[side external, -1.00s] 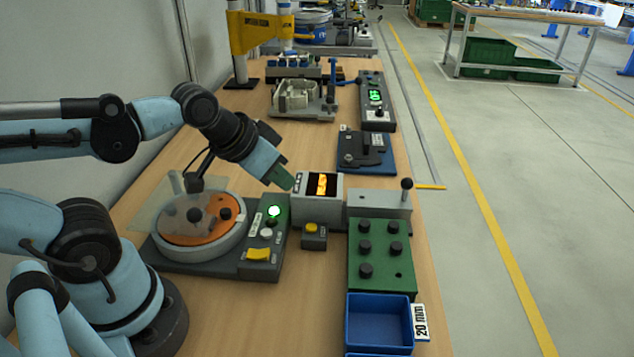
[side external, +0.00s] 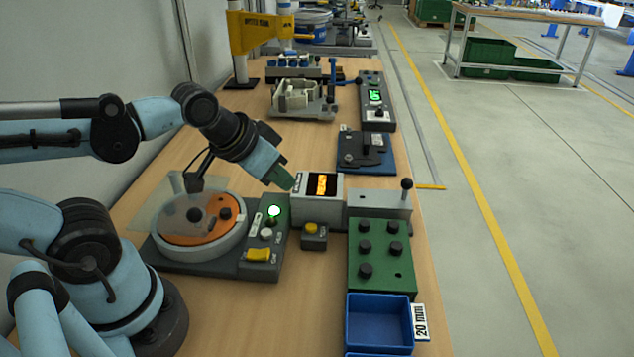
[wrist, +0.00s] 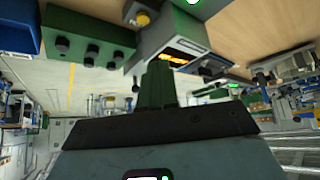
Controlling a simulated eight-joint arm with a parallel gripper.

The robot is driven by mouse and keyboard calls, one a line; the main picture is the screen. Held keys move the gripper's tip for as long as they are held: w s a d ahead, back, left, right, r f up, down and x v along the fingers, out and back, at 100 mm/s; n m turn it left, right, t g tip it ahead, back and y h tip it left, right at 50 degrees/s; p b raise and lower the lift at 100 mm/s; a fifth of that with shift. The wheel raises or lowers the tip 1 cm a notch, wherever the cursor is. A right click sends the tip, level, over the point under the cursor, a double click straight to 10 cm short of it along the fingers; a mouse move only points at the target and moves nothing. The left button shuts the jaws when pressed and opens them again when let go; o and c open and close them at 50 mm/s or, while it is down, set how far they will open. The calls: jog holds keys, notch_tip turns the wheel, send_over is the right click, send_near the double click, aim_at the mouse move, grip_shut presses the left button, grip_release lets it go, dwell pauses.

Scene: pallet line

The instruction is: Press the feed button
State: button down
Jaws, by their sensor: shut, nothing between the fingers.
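My gripper (side external: 285,182) is shut, with green fingers, and hangs above the bench beside the grey display box (side external: 325,214); nothing is held. Its fingers also show in the wrist view (wrist: 158,84). A small dark box with a yellow button (side external: 311,228) stands in front of the display box, below and apart from my gripper; the yellow button also shows in the wrist view (wrist: 143,19). The labels are too small to read.
The round turntable (side external: 245,235) with an orange disc stands left of the panel. A green block (side external: 400,280) with several black knobs and a blue bin (side external: 380,325) stand at the right. A blue-based fixture (side external: 385,166) lies farther back. Bare bench lies at the front.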

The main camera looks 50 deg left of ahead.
jog(key=shift+a, duration=0.1)
dwell(0.7)
jog(key=s+h, duration=0.1)
jog(key=s+a+r+n+h, duration=0.1)
jog(key=s+n+g+h, duration=0.1)
jog(key=h, duration=0.1)
jog(key=shift+s+a+r, duration=0.2)
jog(key=shift+s+r, duration=0.1)
jog(key=shift+r, duration=0.05)
jog(key=shift+f, duration=0.1)
dwell(0.4)
send_near(264, 231)
jog(key=shift+w+d+f, duration=0.55)
jog(key=shift+w, duration=0.25)
jog(key=shift+w+d+f, duration=0.55)
jog(key=shift+w+f, duration=0.05)
jog(key=shift+w, duration=0.25)
jog(key=shift+w+d+f, duration=0.55)
jog(key=shift+w, duration=0.25)
jog(key=shift+f, duration=0.15)
dwell(0.3)
jog(key=shift+f, duration=0.25)
